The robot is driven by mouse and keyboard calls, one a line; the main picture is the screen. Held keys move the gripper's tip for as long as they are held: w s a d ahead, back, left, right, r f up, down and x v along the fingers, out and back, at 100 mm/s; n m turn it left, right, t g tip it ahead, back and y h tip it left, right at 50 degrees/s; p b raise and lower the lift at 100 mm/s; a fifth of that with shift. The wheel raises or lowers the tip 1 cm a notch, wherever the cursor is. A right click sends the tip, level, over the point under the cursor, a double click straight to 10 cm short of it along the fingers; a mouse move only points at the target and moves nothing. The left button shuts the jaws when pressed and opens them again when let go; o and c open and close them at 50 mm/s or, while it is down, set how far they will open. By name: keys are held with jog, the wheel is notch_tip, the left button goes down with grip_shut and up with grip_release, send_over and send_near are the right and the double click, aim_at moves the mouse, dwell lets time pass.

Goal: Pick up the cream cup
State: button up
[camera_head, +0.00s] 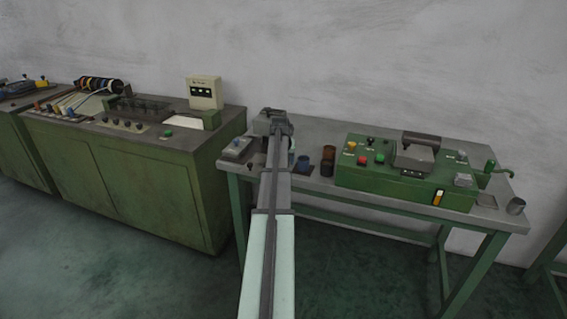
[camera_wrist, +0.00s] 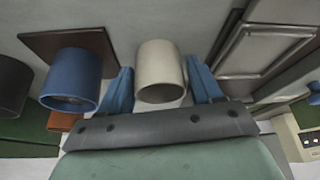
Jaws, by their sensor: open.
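The cream cup (camera_wrist: 160,72) shows in the wrist view at the middle, between the two blue fingers of my gripper (camera_wrist: 161,80). The fingers are open, one on each side of the cup, with a narrow gap visible on each side. I cannot tell how deep the cup sits between them. In the head view my gripper (camera_head: 275,122) is over the left part of the green-legged table (camera_head: 315,130), and my arm largely hides the cream cup there.
A blue cup (camera_wrist: 70,80) stands close to the left finger in the wrist view, with a dark cup (camera_wrist: 12,85) beyond it. In the head view a brown cup (camera_head: 327,160) and a green machine (camera_head: 405,170) stand to the right.

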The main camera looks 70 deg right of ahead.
jog(key=shift+c, duration=0.3)
jog(key=c, duration=0.7)
